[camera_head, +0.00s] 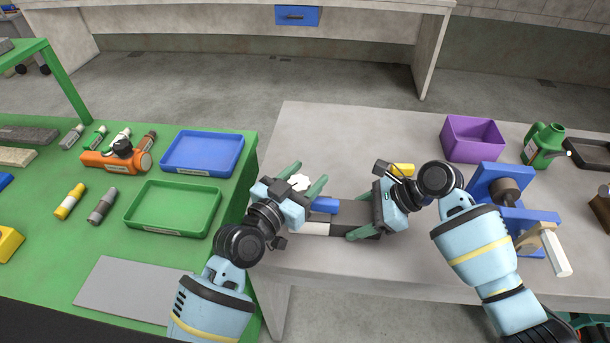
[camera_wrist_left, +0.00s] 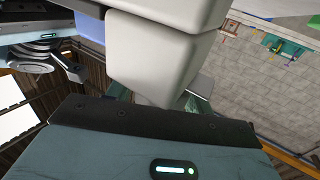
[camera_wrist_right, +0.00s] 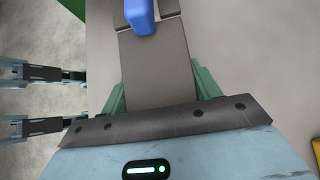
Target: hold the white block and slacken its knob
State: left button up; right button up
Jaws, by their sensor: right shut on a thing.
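A white knob (camera_head: 299,182) sits between the spread green fingers of my left gripper (camera_head: 309,173). Its pale rounded lobes fill much of the left wrist view (camera_wrist_left: 155,55); contact with the fingers cannot be told. A white block (camera_head: 312,229) shows below that gripper, partly hidden by it. My right gripper (camera_head: 353,234) is shut on a dark grey block (camera_head: 368,222), which lies beside the white part; whether they are one piece cannot be told. The grey block runs between the green fingers in the right wrist view (camera_wrist_right: 158,75). A blue piece (camera_head: 325,205) rests at its far end.
A yellow block (camera_head: 402,169) lies behind my right gripper. A purple box (camera_head: 472,139), green jug (camera_head: 543,146) and blue stand (camera_head: 487,184) are at right. The green table at left bears a blue tray (camera_head: 203,152), a green tray (camera_head: 174,207) and several bottles.

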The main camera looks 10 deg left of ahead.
pick_arm(q)
jog(key=shift+o, duration=0.9)
jog(key=shift+r, duration=0.1)
jog(key=v, duration=1.2)
